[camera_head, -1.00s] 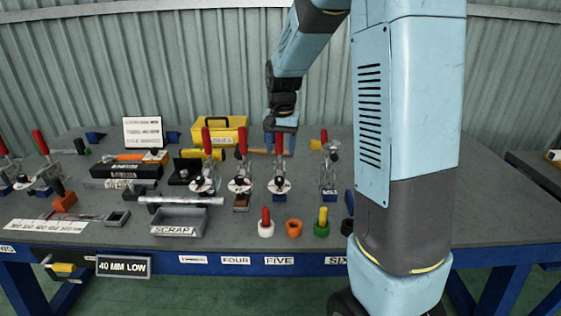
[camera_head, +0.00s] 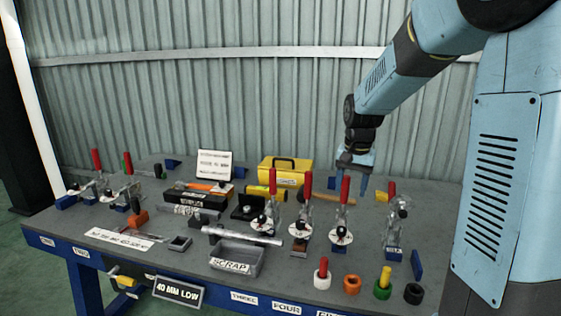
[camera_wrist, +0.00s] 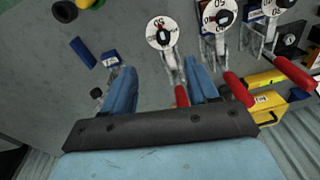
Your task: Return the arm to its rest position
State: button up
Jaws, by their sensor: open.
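My gripper (camera_head: 354,184) hangs at the end of my blue arm over the back of the grey workbench (camera_head: 120,225), pointing down. In the wrist view my gripper (camera_wrist: 162,82) shows two blue fingers spread apart with nothing held between them. Toggle clamps with red handles and round white dials stand below and in front of the fingers. One clamp dial (camera_wrist: 163,33) shows ahead of the gap between the fingers, and a red handle tip shows near that gap. I cannot tell whether the fingers touch any clamp.
A yellow toolbox (camera_head: 285,170) stands left of my gripper. A grey scrap tray (camera_head: 236,259) and a metal bar sit near the front. A corrugated wall rises behind the bench.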

jog(key=s+r+n+t, duration=0.2)
jog(key=s+r, duration=0.2)
jog(key=s, duration=0.8)
jog(key=s+r+n+t, duration=0.2)
jog(key=s+r+n, duration=0.1)
jog(key=s, duration=1)
jog(key=shift+s+r+t, duration=0.25)
jog(key=shift+r+t, duration=0.05)
jog(key=shift+r, duration=0.45)
